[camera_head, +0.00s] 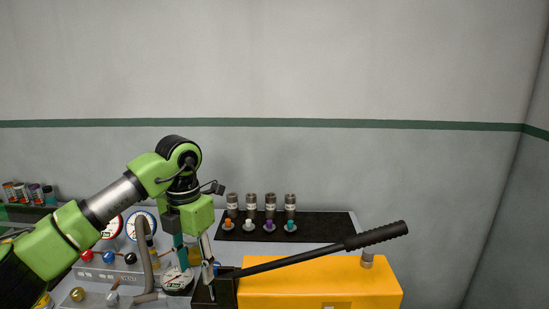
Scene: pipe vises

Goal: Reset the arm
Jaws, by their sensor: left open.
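My left arm, green and grey, comes in from the left and bends down at the wrist. My left gripper (196,266) points downward beside the left end of the black lever (320,248) and is open. Its fingertips overlap the lever's base in this view, and I cannot tell whether they touch it. The lever rises to the right over a yellow box (320,284) and ends in a ribbed grip. My right gripper is not in view.
A black mat (330,226) holds a row of several metal cylinders and coloured knobs. Left of my gripper are round gauges (112,228), a panel with coloured knobs (105,273) and a grey bent pipe (146,262). The space above is clear.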

